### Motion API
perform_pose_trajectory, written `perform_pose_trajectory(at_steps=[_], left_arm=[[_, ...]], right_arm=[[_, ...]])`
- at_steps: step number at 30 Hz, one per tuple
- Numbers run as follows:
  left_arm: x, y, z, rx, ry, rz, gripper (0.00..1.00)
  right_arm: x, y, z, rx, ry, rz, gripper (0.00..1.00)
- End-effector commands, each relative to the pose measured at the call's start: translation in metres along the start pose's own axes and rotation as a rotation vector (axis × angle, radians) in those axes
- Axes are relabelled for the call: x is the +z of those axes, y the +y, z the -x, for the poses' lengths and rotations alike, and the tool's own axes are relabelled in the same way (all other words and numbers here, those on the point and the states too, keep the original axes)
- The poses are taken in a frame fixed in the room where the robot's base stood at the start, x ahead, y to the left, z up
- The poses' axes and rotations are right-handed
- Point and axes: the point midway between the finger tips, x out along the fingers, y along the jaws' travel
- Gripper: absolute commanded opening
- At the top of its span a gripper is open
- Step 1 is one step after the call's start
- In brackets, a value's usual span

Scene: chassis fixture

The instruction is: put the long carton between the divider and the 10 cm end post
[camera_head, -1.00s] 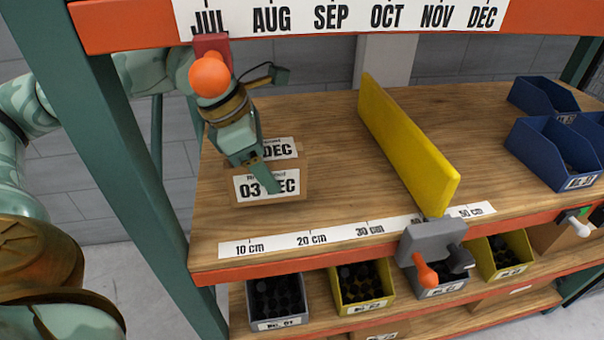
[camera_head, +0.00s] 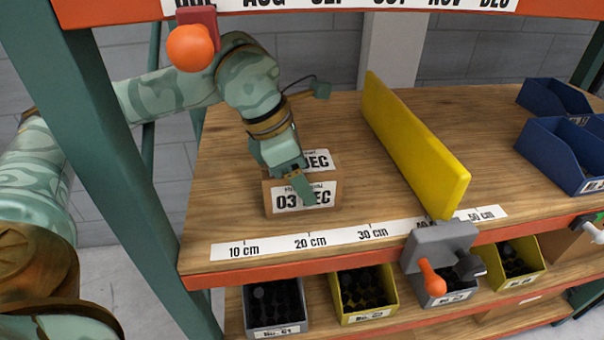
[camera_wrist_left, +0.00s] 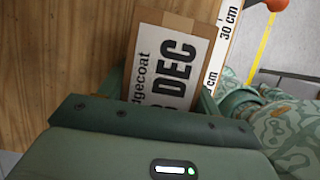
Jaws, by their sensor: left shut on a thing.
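The long carton (camera_head: 327,197) is brown with white "03 DEC" labels. It is over the wooden shelf, behind the 20 cm mark; I cannot tell whether it touches the board. My left gripper (camera_head: 298,185) is shut on it from above, and the carton also shows beyond the gripper in the left wrist view (camera_wrist_left: 165,62). The yellow divider (camera_head: 412,145) stands upright to the right, with a clear gap to the carton. The green end post (camera_head: 125,180) at the 10 cm end stands to the left. My right gripper is not in view.
A scale strip (camera_head: 340,238) runs along the front edge. A grey clamp with an orange handle (camera_head: 432,276) sits below the divider. An orange ball (camera_head: 190,48) hangs at the upper left beam. Blue bins (camera_head: 560,150) stand right of the divider. Bare board lies left of the carton.

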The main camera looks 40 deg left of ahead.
Motion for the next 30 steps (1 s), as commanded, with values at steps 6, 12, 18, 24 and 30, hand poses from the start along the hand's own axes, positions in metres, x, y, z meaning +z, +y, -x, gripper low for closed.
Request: perform_pose_trajectory(at_steps=[6,12,18,24,30], left_arm=[[0.000,0.000,-0.001,0.000,0.000,0.000,0.85],[0.000,0.000,0.000,0.000,-0.001,0.000,0.85],[0.002,0.000,0.021,0.003,-0.004,-0.001,0.85],[0.002,0.000,0.061,0.005,-0.005,-0.001,0.85],[0.001,0.000,0.078,0.001,-0.002,-0.001,0.85]], right_arm=[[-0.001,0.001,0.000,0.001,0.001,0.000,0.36],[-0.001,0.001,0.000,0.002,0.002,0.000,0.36],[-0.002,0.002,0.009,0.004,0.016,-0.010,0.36],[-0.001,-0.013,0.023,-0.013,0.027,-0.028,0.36],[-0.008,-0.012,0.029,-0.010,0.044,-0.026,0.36]])
